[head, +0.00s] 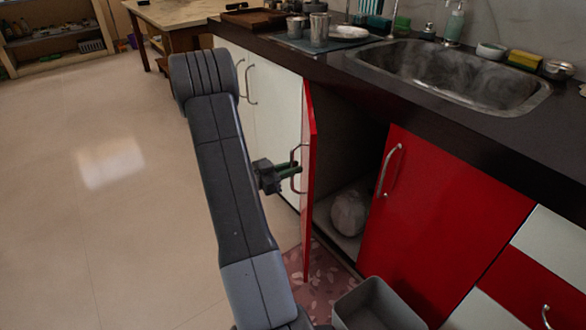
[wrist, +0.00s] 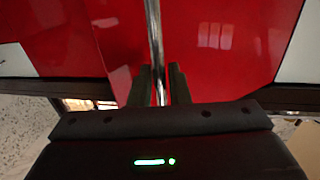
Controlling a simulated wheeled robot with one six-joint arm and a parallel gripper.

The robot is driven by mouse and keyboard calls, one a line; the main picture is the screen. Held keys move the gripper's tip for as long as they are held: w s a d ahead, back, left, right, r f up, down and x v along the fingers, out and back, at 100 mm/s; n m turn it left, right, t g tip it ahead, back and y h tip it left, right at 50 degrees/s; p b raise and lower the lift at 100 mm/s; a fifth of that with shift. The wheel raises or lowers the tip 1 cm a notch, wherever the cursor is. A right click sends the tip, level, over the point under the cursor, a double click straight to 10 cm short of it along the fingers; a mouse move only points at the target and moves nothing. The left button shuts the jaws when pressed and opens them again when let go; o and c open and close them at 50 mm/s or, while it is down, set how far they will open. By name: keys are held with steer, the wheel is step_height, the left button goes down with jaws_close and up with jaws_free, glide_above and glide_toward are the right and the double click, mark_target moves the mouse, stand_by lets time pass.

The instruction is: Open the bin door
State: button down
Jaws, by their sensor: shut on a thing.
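The bin door (head: 309,170) is a red cabinet door under the sink, swung open and seen nearly edge-on in the head view. Its metal bar handle (head: 299,157) faces left, toward my arm. My gripper (head: 290,170) is at this handle. In the wrist view the gripper's two dark fingers (wrist: 161,88) stand on either side of the handle (wrist: 155,45), shut on it, with the red door panel (wrist: 215,50) behind. Inside the open cabinet a pale, rounded bag-like thing (head: 349,213) shows; the bin itself is not clearly visible.
A second red door (head: 440,220) with a handle is shut to the right. A grey open container (head: 375,308) stands on the floor in front, near a pinkish patterned mat (head: 318,285). The dark counter with a sink (head: 455,75) lies above. The floor (head: 110,210) at left is clear.

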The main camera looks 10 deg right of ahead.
steer(key=c, duration=1.4)
jaws_free()
steer(key=shift+w, duration=0.1)
steer(key=shift+c, duration=0.2)
steer(key=p+v, duration=0.3)
steer(key=v, duration=1.1)
steer(key=shift+d, duration=0.25)
steer(key=b+x, duration=0.3)
steer(key=x, duration=1)
steer(key=shift+w+d, duration=0.1)
steer(key=shift+d, duration=0.25)
steer(key=shift+a, duration=0.1)
